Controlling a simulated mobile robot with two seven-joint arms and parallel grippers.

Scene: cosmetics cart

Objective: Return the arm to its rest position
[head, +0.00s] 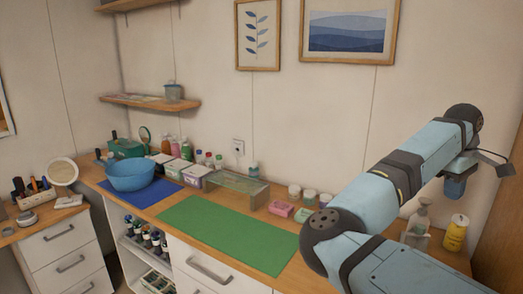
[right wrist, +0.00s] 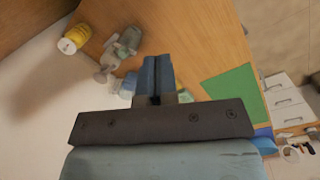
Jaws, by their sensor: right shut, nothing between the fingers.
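My right arm is light blue with dark joints and fills the right side of the head view, bent with its wrist raised. My right gripper (head: 455,187) hangs from the wrist above the right end of the counter. In the right wrist view, the fingers of the right gripper (right wrist: 158,62) are shut together with nothing between them. It is apart from the pump bottle (head: 417,225) and the yellow can (head: 456,233) below it. My left gripper is not in view.
Small shelves and drawers are at left. The green mat is bare.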

